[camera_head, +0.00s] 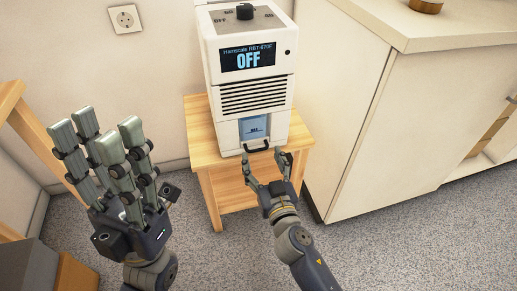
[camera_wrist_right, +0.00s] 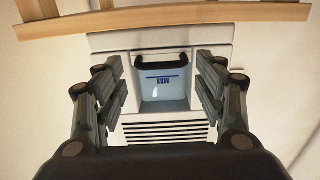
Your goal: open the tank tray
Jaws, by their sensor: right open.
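The white machine (camera_head: 247,68) stands upright on a small wooden table. Its display reads OFF. At its lower front is the tank tray (camera_head: 254,127), a light blue panel in a recess with a dark handle (camera_head: 257,147) at its bottom. The tray also shows upside down in the right wrist view (camera_wrist_right: 164,88). My right gripper (camera_head: 266,158) is open, just in front of the handle. In the wrist view its fingers are on both sides of the tray, with nothing held. My left gripper (camera_head: 97,132) is raised at the left, away from the machine, open and empty.
The wooden table (camera_head: 221,176) is only slightly wider than the machine. A cream cabinet (camera_head: 405,120) stands close on the right. A wall with a socket (camera_head: 125,18) is behind. A wooden frame (camera_head: 35,125) stands at the left. Grey carpet is clear in front.

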